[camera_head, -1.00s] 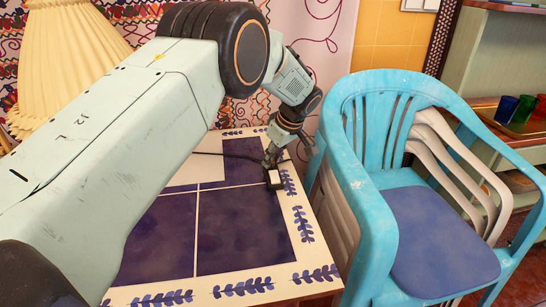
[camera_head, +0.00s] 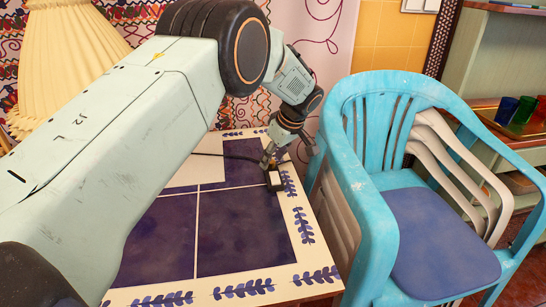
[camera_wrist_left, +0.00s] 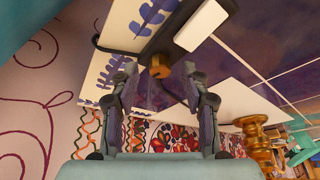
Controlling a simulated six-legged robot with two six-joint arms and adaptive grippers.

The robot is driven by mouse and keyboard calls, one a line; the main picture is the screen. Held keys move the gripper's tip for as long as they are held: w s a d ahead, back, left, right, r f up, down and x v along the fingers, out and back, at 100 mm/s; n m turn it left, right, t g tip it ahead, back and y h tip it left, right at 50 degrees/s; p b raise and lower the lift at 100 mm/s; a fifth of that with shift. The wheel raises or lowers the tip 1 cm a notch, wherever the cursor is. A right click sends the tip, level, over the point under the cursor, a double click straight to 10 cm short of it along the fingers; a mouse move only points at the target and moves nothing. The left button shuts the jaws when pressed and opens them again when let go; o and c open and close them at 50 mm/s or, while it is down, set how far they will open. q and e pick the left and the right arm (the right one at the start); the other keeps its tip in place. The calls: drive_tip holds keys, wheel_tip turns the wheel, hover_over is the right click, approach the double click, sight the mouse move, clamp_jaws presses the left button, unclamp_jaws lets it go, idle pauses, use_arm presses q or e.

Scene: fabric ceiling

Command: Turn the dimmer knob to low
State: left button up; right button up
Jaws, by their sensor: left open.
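The dimmer is a small dark box with a pale face (camera_head: 274,179) on the tiled tabletop, near its right edge. A cable runs from it. Its brass-coloured knob (camera_wrist_left: 160,67) shows in the left wrist view, on the dark box. My left gripper (camera_head: 270,162) is lowered right at the dimmer and partly covers it in the head view. In the left wrist view my left gripper (camera_wrist_left: 156,72) is open, with one finger on each side of the knob and visible gaps. The knob's setting cannot be read. My right gripper is not in view.
The blue-and-white tiled table (camera_head: 240,232) is mostly clear. A pleated lampshade (camera_head: 68,50) stands at the back left. A turquoise plastic chair (camera_head: 372,225) with a blue seat stands close to the table's right side. Coloured glasses (camera_head: 524,108) sit on a shelf at far right.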

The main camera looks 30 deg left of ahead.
use_arm(q)
drive_tip(key=v, duration=1.1)
drive_tip(key=shift+r, duration=0.35)
